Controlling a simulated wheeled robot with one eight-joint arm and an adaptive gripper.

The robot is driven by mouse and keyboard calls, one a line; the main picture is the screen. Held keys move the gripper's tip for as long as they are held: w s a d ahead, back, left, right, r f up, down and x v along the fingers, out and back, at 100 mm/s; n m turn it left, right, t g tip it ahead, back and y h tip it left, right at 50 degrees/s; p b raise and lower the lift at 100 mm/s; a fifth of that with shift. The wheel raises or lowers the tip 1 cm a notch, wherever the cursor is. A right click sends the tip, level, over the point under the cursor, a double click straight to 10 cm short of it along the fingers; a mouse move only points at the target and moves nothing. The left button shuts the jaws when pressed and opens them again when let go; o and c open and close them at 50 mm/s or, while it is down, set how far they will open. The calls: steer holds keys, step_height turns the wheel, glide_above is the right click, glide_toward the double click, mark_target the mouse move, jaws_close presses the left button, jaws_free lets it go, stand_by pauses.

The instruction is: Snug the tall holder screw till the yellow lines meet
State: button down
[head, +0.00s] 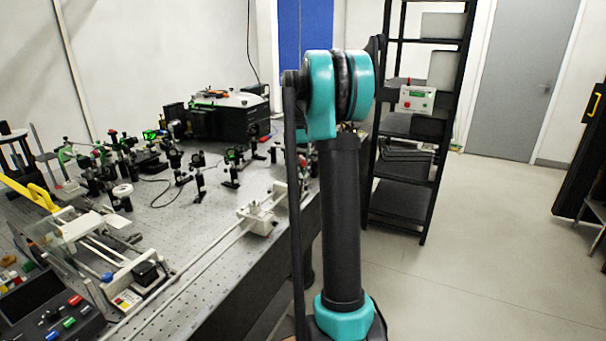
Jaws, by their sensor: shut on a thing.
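In the head view, my own teal and black arm stands upright in the middle. My gripper is not visible, so what it holds cannot be seen. Several black optics holders on posts stand on the perforated bench (215,215) at the left. One holder with a green-lit ring (150,135) stands towards the back, and another holder (198,160) stands nearer the arm. I cannot tell which one is the tall holder. Its screw and the yellow lines are too small to make out or are hidden.
A black instrument box (230,115) sits at the bench's back. A pale block on a rail (258,218) lies near the front edge. A control box with coloured buttons (45,315) is at lower left. A black shelf rack (405,190) stands behind my arm.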

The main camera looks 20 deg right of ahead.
mark_target(303, 160)
steer(key=shift+r, duration=0.55)
steer(key=shift+r, duration=0.1)
steer(key=shift+r, duration=2.4)
